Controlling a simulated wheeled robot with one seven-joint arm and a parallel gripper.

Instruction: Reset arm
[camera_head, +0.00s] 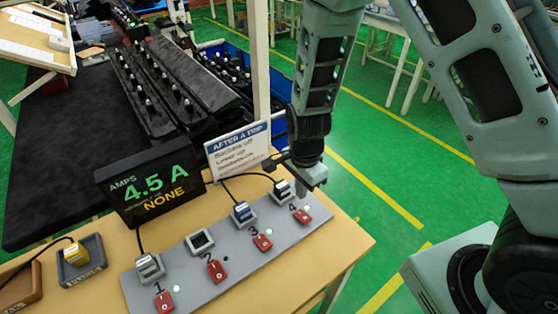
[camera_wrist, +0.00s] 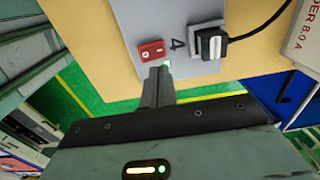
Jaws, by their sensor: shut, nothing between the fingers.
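My gripper (camera_head: 313,183) hangs over the right end of a grey power strip (camera_head: 228,262), close to socket 4. In the wrist view its fingers (camera_wrist: 160,75) are shut and empty. Their tips are just beside the red switch 4 (camera_wrist: 152,51) and a small green light; I cannot tell whether they touch the strip. Switch 4 (camera_head: 303,216) also shows in the head view, just below the gripper. A dark plug (camera_wrist: 210,46) with a black cord sits in socket 4. A blue plug (camera_head: 243,213) is in socket 3, a grey plug (camera_head: 149,267) in socket 1. Socket 2 (camera_head: 200,242) is empty.
A display (camera_head: 152,186) reading 4.5 A and NONE and a white sign (camera_head: 238,150) stand behind the strip. A yellow plug (camera_head: 76,254) lies in a tray at left. A post (camera_head: 260,60) rises behind the sign. Green floor (camera_head: 400,150) is open at right.

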